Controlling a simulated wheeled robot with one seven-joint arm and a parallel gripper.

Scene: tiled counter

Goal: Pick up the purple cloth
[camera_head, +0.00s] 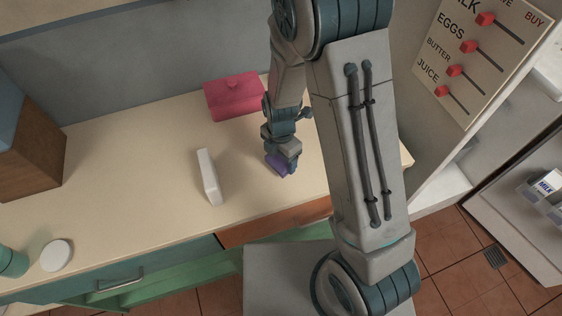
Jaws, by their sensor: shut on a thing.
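The purple cloth (279,168) shows as a small folded patch at the tip of my gripper (281,160), over the right part of the counter. My gripper points down and is shut on the cloth. The fingers and my wrist hide part of the cloth. I cannot tell whether the cloth still touches the counter.
A pink-red box (234,97) stands behind my gripper near the wall. A white upright block (208,177) stands to its left. A wooden box (30,160), a white round lid (56,255) and a green jar (12,262) are at the left.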

